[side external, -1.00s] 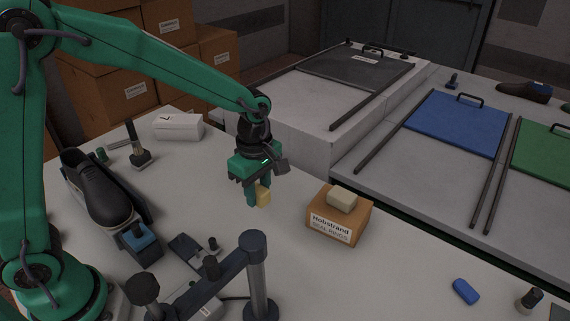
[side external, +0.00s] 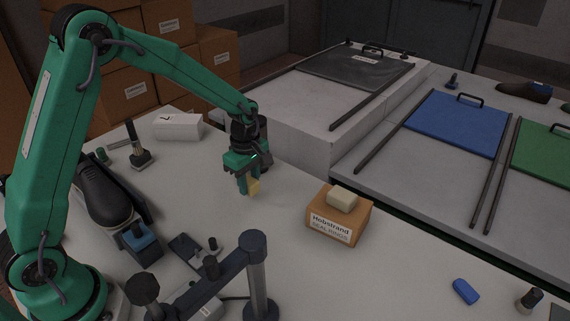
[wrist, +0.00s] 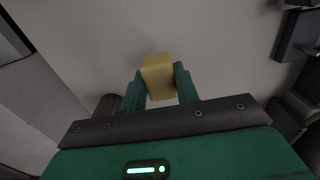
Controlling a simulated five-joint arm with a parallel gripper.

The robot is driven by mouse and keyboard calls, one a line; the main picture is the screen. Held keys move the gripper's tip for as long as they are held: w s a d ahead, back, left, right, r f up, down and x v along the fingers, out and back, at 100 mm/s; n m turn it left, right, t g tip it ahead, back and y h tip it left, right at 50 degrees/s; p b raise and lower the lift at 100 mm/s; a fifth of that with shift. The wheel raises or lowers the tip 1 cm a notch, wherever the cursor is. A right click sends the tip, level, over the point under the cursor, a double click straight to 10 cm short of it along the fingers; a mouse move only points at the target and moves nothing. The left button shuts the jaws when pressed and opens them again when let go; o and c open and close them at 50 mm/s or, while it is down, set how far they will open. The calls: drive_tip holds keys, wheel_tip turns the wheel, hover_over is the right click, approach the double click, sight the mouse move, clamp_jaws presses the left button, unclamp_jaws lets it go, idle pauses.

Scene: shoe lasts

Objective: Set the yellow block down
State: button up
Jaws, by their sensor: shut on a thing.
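The yellow block (side external: 254,187) is between the fingers of my gripper (side external: 247,187) in the side external view. In the wrist view the yellow block (wrist: 158,76) sits between the two green fingers of my gripper (wrist: 160,86), with its far end sticking out past them. My gripper is shut on it. The block is over the pale table (side external: 205,213), left of the cardboard box. Whether its underside touches the table I cannot tell.
A cardboard box (side external: 325,230) with a beige block (side external: 342,197) on top stands to the right of my gripper. A dark shoe (side external: 101,190) and a blue-topped tool (side external: 139,241) are at the left. A dark post frame (side external: 258,275) stands in front. Table around my gripper is clear.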

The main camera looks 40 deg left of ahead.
sight(250, 193)
drive_tip(key=shift+f, duration=2)
drive_tip(key=shift+f, duration=0.1)
drive_tip(key=o, duration=1)
drive_tip(key=shift+c, duration=0.2)
wheel_tip(250, 193, up, 12)
drive_tip(key=shift+r, duration=0.1)
drive_tip(key=shift+r, duration=0.1)
